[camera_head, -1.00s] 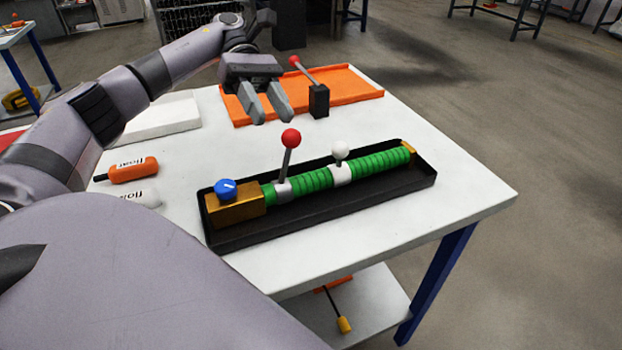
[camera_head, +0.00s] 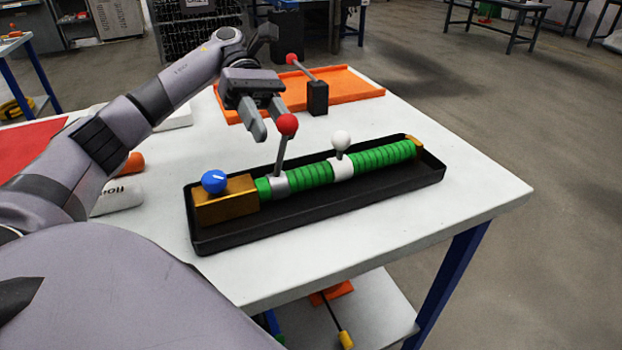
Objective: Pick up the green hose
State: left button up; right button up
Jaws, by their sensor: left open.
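The green ribbed hose (camera_head: 310,174) lies in a long black tray (camera_head: 330,208) on the white table. A silver collar with a red-knobbed lever (camera_head: 287,126) and a white collar with a white knob (camera_head: 341,140) sit around it. A brass block with a blue knob (camera_head: 215,181) is at its left end, and a smaller brass piece is at its right end. My left gripper (camera_head: 266,122) is open and empty above the table, behind the tray and close to the red knob in the picture. My right gripper is not in view.
An orange tray (camera_head: 350,88) and a black block with a red-tipped lever (camera_head: 317,97) stand at the back of the table. A white bottle-like item (camera_head: 118,197) lies at the left, partly behind my arm. The table's right corner is clear.

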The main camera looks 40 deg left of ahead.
aim_at(280, 150)
pick_arm(q)
jog(key=x, duration=0.4)
jog(key=shift+s+a+f+b, duration=0.25)
jog(key=shift+f+b, duration=0.1)
jog(key=shift+b, duration=0.05)
jog(key=shift+s+d+f, duration=0.15)
jog(key=shift+d+f, duration=0.05)
jog(key=shift+d, duration=0.35)
grip_shut()
jog(key=shift+r, duration=0.1)
dwell(0.6)
